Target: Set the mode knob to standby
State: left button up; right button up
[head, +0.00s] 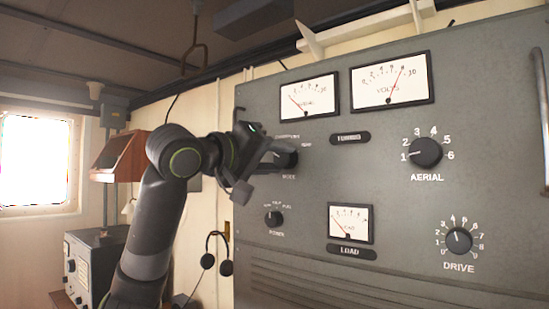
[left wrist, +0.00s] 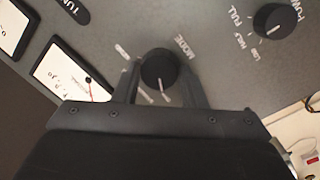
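The mode knob is a round black knob with a white pointer line on the grey panel. In the head view the mode knob (head: 292,160) is partly covered by my left gripper (head: 268,158), which reaches it from the left. In the left wrist view the knob (left wrist: 158,68) sits between the two fingers of my left gripper (left wrist: 160,78), with narrow gaps seeming to show at its sides. Its pointer line aims down in that picture, towards small labels partly hidden by the gripper. Those labels are too blurred to read. My right gripper is out of sight.
The power knob (head: 273,218) is just below the mode knob. The aerial knob (head: 426,153) and drive knob (head: 459,241) are farther right. Dial meters (head: 309,98) sit above. A headset (head: 217,253) hangs at the panel's left.

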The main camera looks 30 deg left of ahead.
pick_arm(q)
jog(key=c, duration=0.3)
jog(key=shift+m, duration=0.3)
jog(key=shift+c, duration=0.2)
jog(key=shift+r+m+p, duration=0.15)
jog(key=shift+m+p, duration=0.75)
jog(key=shift+m, duration=0.3)
jog(key=m+p, duration=0.2)
jog(key=m, duration=0.2)
jog(key=shift+g+p, duration=0.3)
jog(key=shift+p, duration=0.05)
jog(key=shift+m, duration=0.4)
jog(key=o, duration=1)
